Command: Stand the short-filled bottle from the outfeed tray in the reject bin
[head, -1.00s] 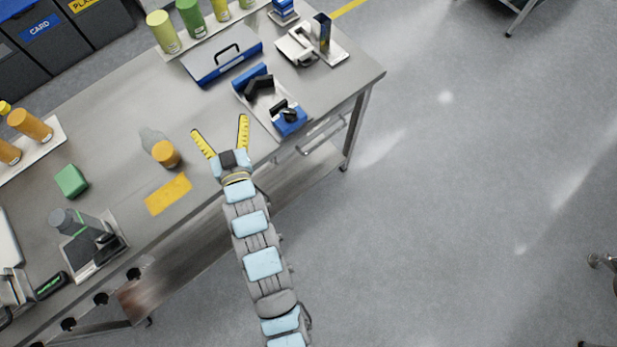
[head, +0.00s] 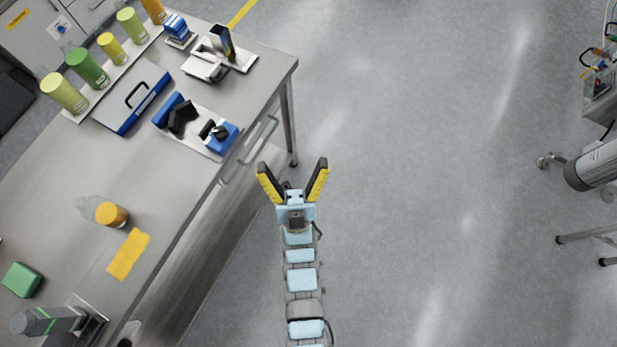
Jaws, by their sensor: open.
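My gripper (head: 292,182) is open and empty, its two yellow-and-black fingers spread wide. It appears over the grey floor, to the right of the steel bench's edge. I see nothing in this view that I can identify as the outfeed tray, the short-filled bottle or the reject bin. An orange-topped container (head: 112,214) with a clear, greyish part beside it is on the bench, well left of my gripper; I cannot tell its fill.
The steel bench (head: 190,165) fills the left. It carries a row of green, yellow and orange cylinders, a blue case (head: 132,98), a plate of blue-and-black parts, a yellow cloth (head: 128,254) and a green block (head: 22,280). Machinery (head: 600,165) stands far right. Open floor lies between.

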